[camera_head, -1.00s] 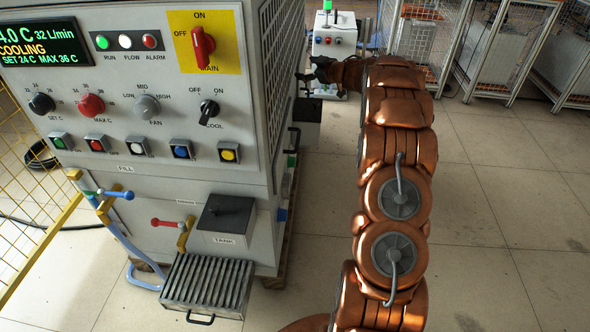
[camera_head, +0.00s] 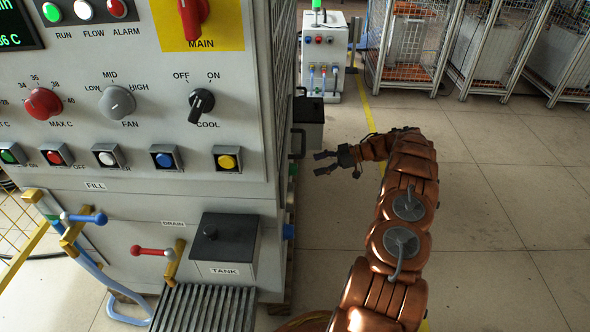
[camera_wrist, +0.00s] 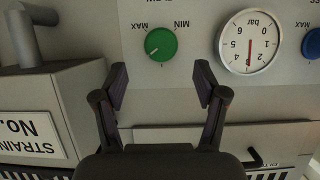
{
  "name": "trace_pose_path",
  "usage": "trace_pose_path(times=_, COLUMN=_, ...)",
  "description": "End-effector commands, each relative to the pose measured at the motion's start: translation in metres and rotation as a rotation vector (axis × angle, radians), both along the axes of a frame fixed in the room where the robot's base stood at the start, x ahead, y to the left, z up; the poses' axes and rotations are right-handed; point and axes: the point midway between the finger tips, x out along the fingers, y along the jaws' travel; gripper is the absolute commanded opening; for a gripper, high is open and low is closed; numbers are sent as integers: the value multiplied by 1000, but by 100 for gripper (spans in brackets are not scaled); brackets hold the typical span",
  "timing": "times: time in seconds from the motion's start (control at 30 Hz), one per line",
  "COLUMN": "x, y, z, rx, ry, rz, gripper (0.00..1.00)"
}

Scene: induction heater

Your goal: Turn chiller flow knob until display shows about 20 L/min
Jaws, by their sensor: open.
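A green knob (camera_wrist: 161,44) with upside-down MIN and MAX marks is on a grey panel in the wrist view. Its name is not visible, so I cannot tell if it is the flow knob. My gripper (camera_wrist: 160,80) is open and empty, its fingertips below the knob in the picture and apart from it. In the head view my gripper (camera_head: 325,163) is beside the machine's right side. The display (camera_head: 18,24) is cut off at the top left; its flow number is out of view.
A round bar gauge (camera_wrist: 250,42) is right of the green knob, with a blue knob (camera_wrist: 314,43) beyond it. A strainer box (camera_wrist: 60,115) is at the left. A dark box (camera_head: 306,122) juts from the machine's side.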

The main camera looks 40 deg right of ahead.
Motion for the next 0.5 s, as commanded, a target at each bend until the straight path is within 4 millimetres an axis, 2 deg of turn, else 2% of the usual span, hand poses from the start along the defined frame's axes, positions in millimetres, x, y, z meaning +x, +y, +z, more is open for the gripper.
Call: trace_pose_path(times=0.5, x=38, y=51, z=-24, rx=-2, ry=-2, rz=11, gripper=72)
